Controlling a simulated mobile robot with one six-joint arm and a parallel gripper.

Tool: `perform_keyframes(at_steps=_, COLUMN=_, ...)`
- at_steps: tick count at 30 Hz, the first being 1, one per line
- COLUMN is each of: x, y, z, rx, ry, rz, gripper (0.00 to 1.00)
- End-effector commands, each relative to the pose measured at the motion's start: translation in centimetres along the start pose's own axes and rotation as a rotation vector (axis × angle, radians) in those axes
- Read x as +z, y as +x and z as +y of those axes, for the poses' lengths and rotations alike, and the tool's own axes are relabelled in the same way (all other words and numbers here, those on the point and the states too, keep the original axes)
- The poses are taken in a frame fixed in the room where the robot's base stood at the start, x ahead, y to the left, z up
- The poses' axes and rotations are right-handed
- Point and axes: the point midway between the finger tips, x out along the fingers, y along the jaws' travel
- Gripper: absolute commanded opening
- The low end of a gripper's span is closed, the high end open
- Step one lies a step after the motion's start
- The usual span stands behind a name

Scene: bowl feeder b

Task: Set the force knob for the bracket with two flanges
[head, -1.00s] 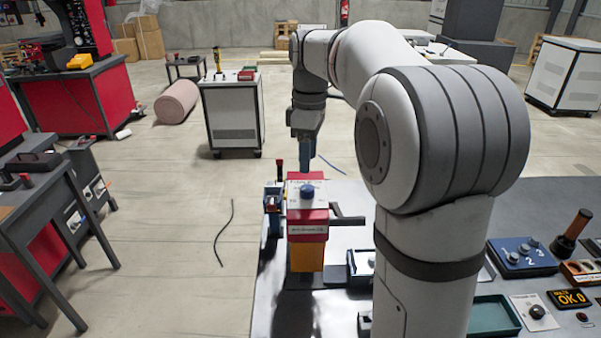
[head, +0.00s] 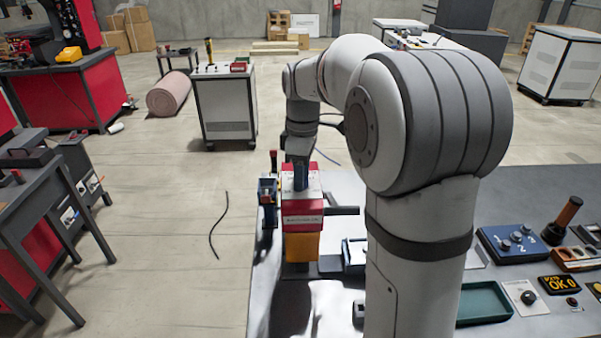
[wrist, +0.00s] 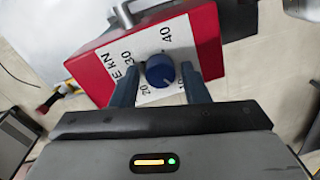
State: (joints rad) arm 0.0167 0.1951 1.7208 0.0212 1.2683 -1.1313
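The force knob is a round blue knob (wrist: 160,70) on a white dial plate (wrist: 135,62) on top of a red press head (wrist: 88,72). In the wrist view the plate reads 20, 30 and 40 with "kN"; the knob's pointer setting is too small to tell. My gripper (wrist: 168,88) is open, with one blue finger on each side of the knob; whether they touch it I cannot tell. In the head view my gripper (head: 301,178) is over the red press head (head: 303,211) and hides the knob. I see no bracket with two flanges that I can make out.
The press has a yellow body (head: 301,246) and a dark lever (head: 342,210) to its right.

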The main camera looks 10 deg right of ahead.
Motion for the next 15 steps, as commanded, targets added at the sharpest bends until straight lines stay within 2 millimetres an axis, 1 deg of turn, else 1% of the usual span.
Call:
perform_keyframes(at_steps=1, x=-0.02, y=-0.01, z=0.0, rx=0.0, ry=0.0, rz=0.0, gripper=0.37)
perform_keyframes(at_steps=2, x=-0.02, y=-0.01, z=0.0, rx=0.0, ry=0.0, rz=0.0, gripper=0.35)
perform_keyframes(at_steps=12, x=-0.06, y=-0.03, z=-0.03, rx=0.0, ry=-0.001, rz=0.0, gripper=0.07)
perform_keyframes(at_steps=15, x=-0.07, y=-0.03, z=-0.03, rx=0.0, ry=0.0, rz=0.0, gripper=0.07)
